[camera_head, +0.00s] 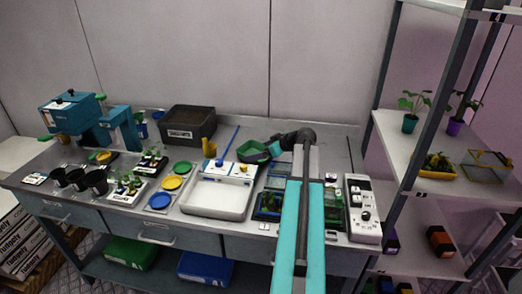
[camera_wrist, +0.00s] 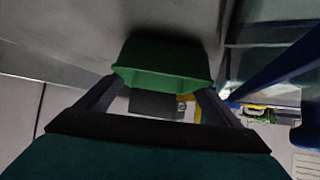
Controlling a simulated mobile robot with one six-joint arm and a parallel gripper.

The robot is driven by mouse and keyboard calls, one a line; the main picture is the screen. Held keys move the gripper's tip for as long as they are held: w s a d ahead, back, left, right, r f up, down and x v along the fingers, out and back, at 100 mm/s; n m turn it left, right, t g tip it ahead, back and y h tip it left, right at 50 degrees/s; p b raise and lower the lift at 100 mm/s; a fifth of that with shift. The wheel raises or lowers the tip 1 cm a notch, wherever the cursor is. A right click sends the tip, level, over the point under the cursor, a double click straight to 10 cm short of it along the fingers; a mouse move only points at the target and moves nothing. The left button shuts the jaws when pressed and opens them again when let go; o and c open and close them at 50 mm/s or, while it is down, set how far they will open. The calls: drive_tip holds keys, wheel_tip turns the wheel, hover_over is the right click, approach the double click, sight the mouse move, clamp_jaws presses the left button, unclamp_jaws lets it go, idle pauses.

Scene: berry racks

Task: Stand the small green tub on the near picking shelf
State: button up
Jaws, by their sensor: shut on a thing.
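The small green tub (camera_head: 252,152) is at the back middle of the workbench in the head view, at the end of my arm. In the wrist view the tub (camera_wrist: 163,62) sits between the two dark fingers of my gripper (camera_wrist: 158,92). My gripper (camera_head: 272,147) is shut on it. Whether the tub touches the bench is hard to tell. A metal rack with grey shelves stands at the right; its upper shelf (camera_head: 400,150) holds potted plants. I cannot tell which shelf is the near picking shelf.
A white tray (camera_head: 215,200) and a yellow cup (camera_head: 209,149) are near the tub. A dark soil box (camera_head: 188,125) stands behind to the left. A white control panel (camera_head: 363,208) is at the bench's right end. A rack post (camera_head: 432,100) stands at the right.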

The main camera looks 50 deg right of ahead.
drive_tip(key=shift+f, duration=0.15)
drive_tip(key=o, duration=0.9)
drive_tip(key=shift+r, duration=0.2)
drive_tip(key=shift+s+r, duration=0.1)
drive_tip(key=shift+s, duration=0.2)
drive_tip(key=b+v, duration=0.2)
drive_tip(key=v, duration=0.9)
drive_tip(key=shift+r, duration=0.2)
